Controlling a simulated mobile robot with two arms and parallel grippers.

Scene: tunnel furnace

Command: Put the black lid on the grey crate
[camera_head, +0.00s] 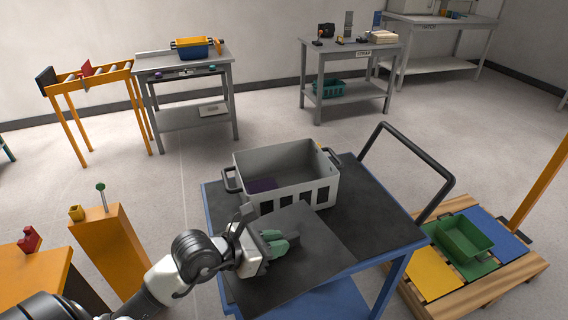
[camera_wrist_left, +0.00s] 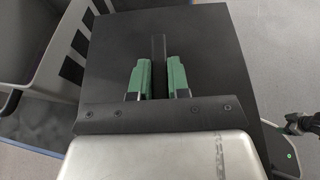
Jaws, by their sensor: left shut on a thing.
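The open grey crate (camera_head: 313,184) stands on a blue cart with a dark top; something purple lies inside it. The black lid (camera_head: 328,248) is a flat dark plate in front of the crate, its far edge overlapping the crate's lower front wall in the head view. I cannot tell whether it rests on the cart or is slightly raised. My left gripper (camera_head: 284,240) is over the lid. In the left wrist view, its green fingers (camera_wrist_left: 158,78) are shut on the lid's upright bar handle (camera_wrist_left: 158,48), and the crate (camera_wrist_left: 38,70) shows at the left. My right gripper is not seen.
The cart top (camera_head: 385,222) has free room right of the crate. The cart's black push handle (camera_head: 448,165) rises at the right. A pallet with a green bin (camera_head: 463,238) is beyond it. Orange stands (camera_head: 112,245) are at the left; workbenches stand at the back.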

